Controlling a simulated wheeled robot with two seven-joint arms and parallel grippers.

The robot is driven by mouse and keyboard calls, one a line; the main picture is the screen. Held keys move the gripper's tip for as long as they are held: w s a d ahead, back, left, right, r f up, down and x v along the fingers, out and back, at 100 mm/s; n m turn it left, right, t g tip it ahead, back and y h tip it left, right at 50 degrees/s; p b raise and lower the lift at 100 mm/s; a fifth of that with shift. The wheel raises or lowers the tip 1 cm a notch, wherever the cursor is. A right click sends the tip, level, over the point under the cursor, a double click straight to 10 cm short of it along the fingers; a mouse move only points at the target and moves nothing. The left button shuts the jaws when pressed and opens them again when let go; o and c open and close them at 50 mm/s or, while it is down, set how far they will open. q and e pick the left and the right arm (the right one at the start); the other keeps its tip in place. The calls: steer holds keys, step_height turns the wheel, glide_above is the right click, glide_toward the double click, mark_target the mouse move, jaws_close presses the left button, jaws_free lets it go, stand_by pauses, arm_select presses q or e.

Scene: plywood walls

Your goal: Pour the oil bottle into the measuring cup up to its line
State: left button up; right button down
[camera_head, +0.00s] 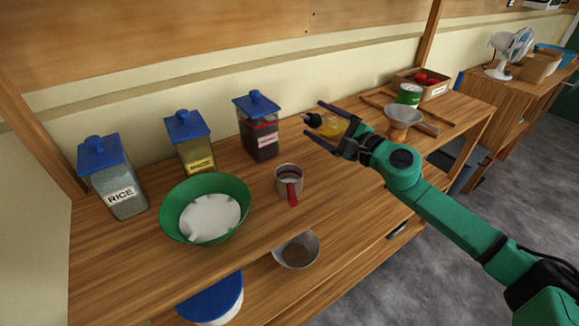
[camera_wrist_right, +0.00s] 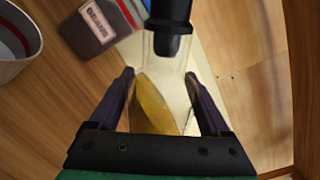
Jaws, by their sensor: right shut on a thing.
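My right gripper (camera_head: 316,120) is shut on the oil bottle (camera_head: 333,127), a clear bottle with yellow oil and a black spout. The bottle is tipped well over, its spout pointing left, above the shelf top. In the right wrist view the bottle (camera_wrist_right: 155,105) lies between the two fingers, its black neck pointing away. The measuring cup (camera_head: 289,181), grey with a red handle, stands upright to the left of and nearer than the gripper, apart from the spout. The cup's rim (camera_wrist_right: 35,45) shows at the wrist view's left edge. My left gripper is out of view.
A blue-lidded jar (camera_head: 262,145) stands close to the spout's left. Further left are another jar (camera_head: 195,155), the rice jar (camera_head: 122,195) and a green bowl (camera_head: 174,225). A funnel (camera_head: 403,116) and green can (camera_head: 409,94) stand right, beyond my arm.

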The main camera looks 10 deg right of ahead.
steer(key=shift+w+d+f+n+b, duration=0.1)
steer(key=shift+d+f+n+b, duration=0.1)
steer(key=shift+n+b, duration=0.15)
stand_by(0.6)
steer(key=shift+w+d+f+n+b, duration=0.2)
steer(key=shift+f+n+b, duration=0.45)
steer(key=shift+b, duration=0.25)
steer(key=shift+w+d+f+n+b, duration=0.1)
steer(key=shift+d+f+n+b, duration=0.1)
steer(key=shift+f+n+b, duration=0.55)
stand_by(2.1)
steer(key=shift+s+a+f+n+b, duration=0.3)
steer(key=shift+n+b, duration=0.35)
steer(key=shift+b, duration=0.35)
stand_by(1.6)
